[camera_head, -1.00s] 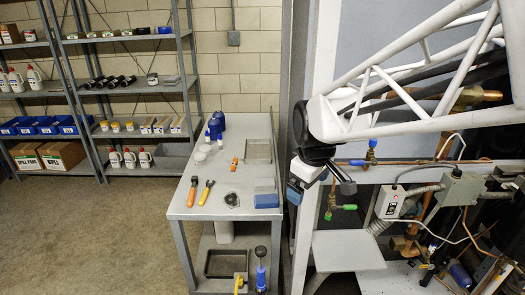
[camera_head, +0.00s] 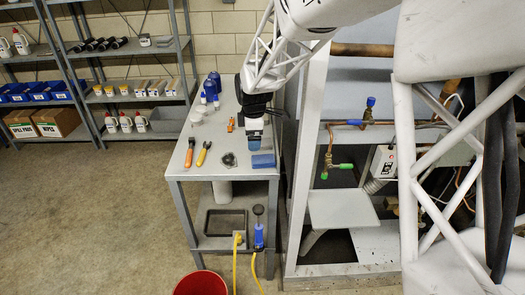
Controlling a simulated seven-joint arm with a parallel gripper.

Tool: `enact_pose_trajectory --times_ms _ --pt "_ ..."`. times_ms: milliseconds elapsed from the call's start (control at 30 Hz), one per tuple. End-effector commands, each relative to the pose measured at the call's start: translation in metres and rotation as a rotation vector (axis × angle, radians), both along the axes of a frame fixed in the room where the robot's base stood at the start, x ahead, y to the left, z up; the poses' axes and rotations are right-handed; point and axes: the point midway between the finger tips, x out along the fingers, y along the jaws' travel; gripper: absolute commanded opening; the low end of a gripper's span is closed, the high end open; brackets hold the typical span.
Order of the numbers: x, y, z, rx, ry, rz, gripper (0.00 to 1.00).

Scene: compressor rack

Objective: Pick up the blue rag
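A flat blue piece of cloth (camera_head: 262,161), which looks like the blue rag, lies near the front right corner of the grey workbench (camera_head: 215,173). My gripper (camera_head: 254,138) hangs over the right side of the bench, pointing down, just behind the cloth in the picture. A blue patch shows at the gripper's tip; I cannot tell whether it is part of the gripper or something beyond it. The fingers are too small to make out, and the gap to the bench top is unclear.
An orange-handled tool (camera_head: 189,152), yellow-handled pliers (camera_head: 203,154) and a dark round part (camera_head: 229,159) lie left of the cloth. Blue bottles (camera_head: 213,84) stand at the back. The rack frame (camera_head: 305,170) rises to the right. A red bucket (camera_head: 201,284) stands in front.

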Motion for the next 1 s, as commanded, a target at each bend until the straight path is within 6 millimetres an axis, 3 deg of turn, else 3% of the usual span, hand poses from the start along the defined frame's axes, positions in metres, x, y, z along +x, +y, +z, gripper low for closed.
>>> enact_pose_trajectory --times_ms 100,300,767,1000 --pt "0.019 -0.013 -0.026 -0.016 0.056 0.003 0.96" --pt "0.034 -0.032 -0.049 -0.029 0.121 -0.013 0.96" --pt "0.036 -0.036 -0.055 -0.031 0.135 -0.018 0.96" --pt "0.036 -0.036 -0.072 -0.031 0.135 -0.018 0.96"
